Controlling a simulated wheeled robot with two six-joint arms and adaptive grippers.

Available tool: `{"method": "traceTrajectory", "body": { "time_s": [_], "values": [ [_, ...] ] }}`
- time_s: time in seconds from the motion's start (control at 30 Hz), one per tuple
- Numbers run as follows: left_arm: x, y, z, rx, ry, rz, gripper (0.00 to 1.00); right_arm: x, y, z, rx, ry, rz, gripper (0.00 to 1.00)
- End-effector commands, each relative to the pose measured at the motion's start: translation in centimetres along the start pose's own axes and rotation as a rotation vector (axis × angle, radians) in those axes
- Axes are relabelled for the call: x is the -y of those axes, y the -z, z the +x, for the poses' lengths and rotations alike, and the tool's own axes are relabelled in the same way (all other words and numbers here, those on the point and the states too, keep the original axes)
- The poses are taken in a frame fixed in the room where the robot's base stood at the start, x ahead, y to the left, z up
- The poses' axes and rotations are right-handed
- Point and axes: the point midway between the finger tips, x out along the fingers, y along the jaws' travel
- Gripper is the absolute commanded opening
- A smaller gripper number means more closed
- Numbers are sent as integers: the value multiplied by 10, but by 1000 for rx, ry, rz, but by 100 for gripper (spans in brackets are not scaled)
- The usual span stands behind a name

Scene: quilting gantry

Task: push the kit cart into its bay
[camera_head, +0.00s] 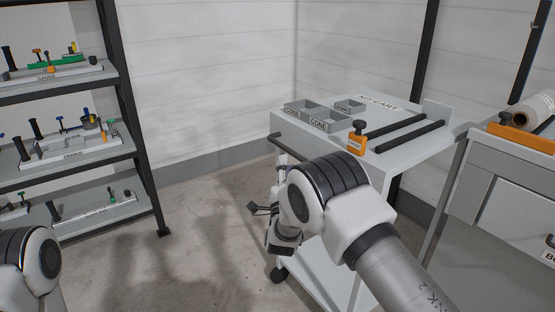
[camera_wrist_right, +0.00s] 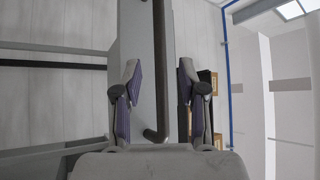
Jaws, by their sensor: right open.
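The kit cart (camera_head: 408,152) stands right of centre, a grey cart with a "KIT CART" label on its top. Its dark push handle (camera_head: 276,139) juts from the top's left end. My right gripper (camera_head: 256,208) is in front of the cart's left end, below the handle in the picture; my forearm hides part of the cart. In the right wrist view my open right gripper (camera_wrist_right: 161,98) has the dark handle bar (camera_wrist_right: 159,60) in line between its fingers, without visible grip; depth is unclear. My left gripper is out of view; only its arm shows at lower left. I cannot make out the bay's marking.
The cart carries grey bins (camera_head: 318,118), an orange block (camera_head: 356,143) and two dark rods (camera_head: 408,136). A shelf rack (camera_head: 148,176) with several trays stands at left. A grey cabinet (camera_head: 498,190) stands close at right. Bare floor (camera_head: 190,240) lies between rack and cart.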

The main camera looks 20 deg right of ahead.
Motion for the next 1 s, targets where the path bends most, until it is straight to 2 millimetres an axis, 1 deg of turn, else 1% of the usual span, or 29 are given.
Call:
{"method": "traceTrajectory", "body": {
  "time_s": [0.2,0.3,0.4,0.6,0.63,0.67,0.7,0.73,1.0],
  "values": [
    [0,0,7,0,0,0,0,-1,0,42,1,-1,-2,41],
    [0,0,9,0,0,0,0,-2,0,56,2,-2,-3,41],
    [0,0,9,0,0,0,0,-1,0,62,4,-3,-5,41],
    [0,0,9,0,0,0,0,-1,-1,63,6,-3,-6,41],
    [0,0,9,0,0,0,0,-1,0,63,6,-3,-6,34],
    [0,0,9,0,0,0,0,-1,-1,63,6,-3,-6,24],
    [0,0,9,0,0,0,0,-1,-1,63,6,-3,-6,10],
    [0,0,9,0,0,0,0,-1,0,63,6,-3,-6,0],
    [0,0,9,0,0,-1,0,-2,0,64,5,-4,-6,0]
  ]
}}
